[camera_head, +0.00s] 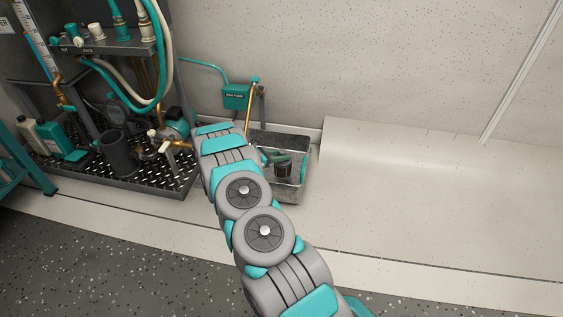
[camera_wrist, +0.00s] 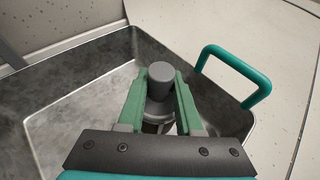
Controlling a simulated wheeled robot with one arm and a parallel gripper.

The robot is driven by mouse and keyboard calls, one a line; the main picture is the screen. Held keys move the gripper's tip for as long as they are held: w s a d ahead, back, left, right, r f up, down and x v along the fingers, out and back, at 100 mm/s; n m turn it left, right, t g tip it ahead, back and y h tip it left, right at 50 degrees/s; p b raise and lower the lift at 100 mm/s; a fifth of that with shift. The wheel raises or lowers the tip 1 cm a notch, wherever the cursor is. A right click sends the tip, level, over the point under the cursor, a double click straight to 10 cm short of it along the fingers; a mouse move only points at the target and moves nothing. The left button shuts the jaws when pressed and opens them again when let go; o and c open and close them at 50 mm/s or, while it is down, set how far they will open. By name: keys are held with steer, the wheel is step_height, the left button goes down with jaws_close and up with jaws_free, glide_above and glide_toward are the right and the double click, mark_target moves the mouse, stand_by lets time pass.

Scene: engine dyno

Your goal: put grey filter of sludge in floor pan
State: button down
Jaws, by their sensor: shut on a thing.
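The grey filter (camera_wrist: 160,82) is a grey cylinder with a rounded knob on top, held between the green fingers of my gripper (camera_wrist: 160,98) in the wrist view. The floor pan (camera_wrist: 75,78) is a grey metal open tray; it lies below and around the filter in that view. In the head view the pan (camera_head: 297,188) stands on the floor by the wall, and my gripper (camera_head: 285,158) is over its inside with a dark cylinder. My arm hides the pan's left part. I cannot tell whether the filter touches the pan floor.
A teal handle (camera_wrist: 236,72) stands up from the pan's right rim. Left of my arm is a rack with hoses and a black checker-plate platform (camera_head: 160,180) bearing bottles and a dark cylinder (camera_head: 118,152). A teal box (camera_head: 236,96) is on the wall behind. The floor right of the pan is clear.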

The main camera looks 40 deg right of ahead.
steer(key=shift+f, duration=1.4)
steer(key=shift+f, duration=0.15)
steer(key=c, duration=0.6)
jaws_free()
